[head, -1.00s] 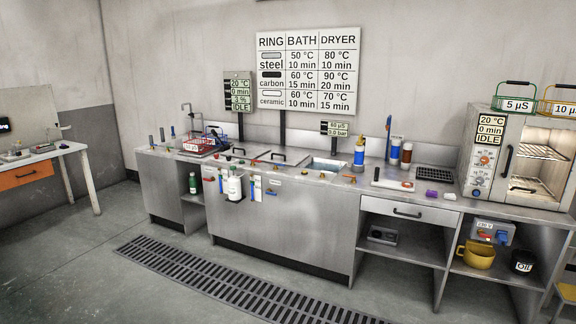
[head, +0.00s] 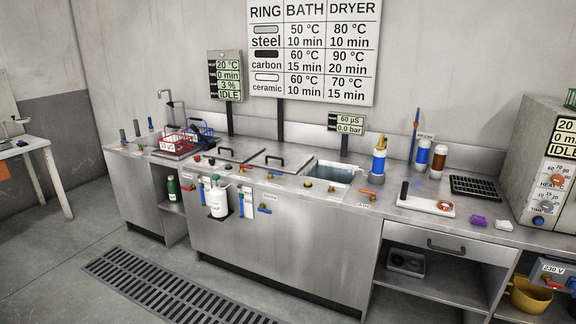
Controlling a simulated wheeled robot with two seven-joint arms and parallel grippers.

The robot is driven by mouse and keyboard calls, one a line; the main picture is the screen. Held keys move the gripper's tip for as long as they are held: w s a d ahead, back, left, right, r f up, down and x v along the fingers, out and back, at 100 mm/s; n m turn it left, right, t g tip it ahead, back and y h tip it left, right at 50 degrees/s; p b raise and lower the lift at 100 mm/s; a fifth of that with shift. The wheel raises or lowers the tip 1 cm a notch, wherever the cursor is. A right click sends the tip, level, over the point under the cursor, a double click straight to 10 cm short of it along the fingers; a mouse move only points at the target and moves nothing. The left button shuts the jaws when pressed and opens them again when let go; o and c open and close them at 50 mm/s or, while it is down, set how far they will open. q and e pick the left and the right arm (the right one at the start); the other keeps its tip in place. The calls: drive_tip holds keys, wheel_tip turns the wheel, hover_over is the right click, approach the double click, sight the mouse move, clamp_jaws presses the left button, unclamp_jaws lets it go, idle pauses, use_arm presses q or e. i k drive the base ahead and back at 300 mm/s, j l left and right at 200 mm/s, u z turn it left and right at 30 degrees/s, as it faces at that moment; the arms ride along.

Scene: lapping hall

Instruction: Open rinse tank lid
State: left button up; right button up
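Two flat steel lids with black bar handles lie shut on the long steel counter in the head view: a left lid (head: 240,155) and a right lid (head: 287,161). To their right is an open basin (head: 334,172) holding water. I cannot tell from the frame which of these is the rinse tank; any label is too small to read. Neither of my grippers is in view.
A red wire basket (head: 176,144) stands left of the lids. Bottles (head: 438,160), a black rack (head: 475,188) and an oven (head: 550,165) are to the right. A white bottle (head: 217,202) hangs on the counter front. Floor around the grate (head: 165,295) is clear.

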sight(290, 162)
drive_tip(key=i+u, duration=0.1)
drive_tip(key=i, duration=0.7)
drive_tip(key=i+l+u, duration=0.1)
drive_tip(key=i, duration=0.65)
drive_tip(key=i+l+u, duration=0.25)
drive_tip(key=i+u, duration=0.25)
drive_tip(key=i+l+u, duration=0.95)
drive_tip(key=l, duration=0.1)
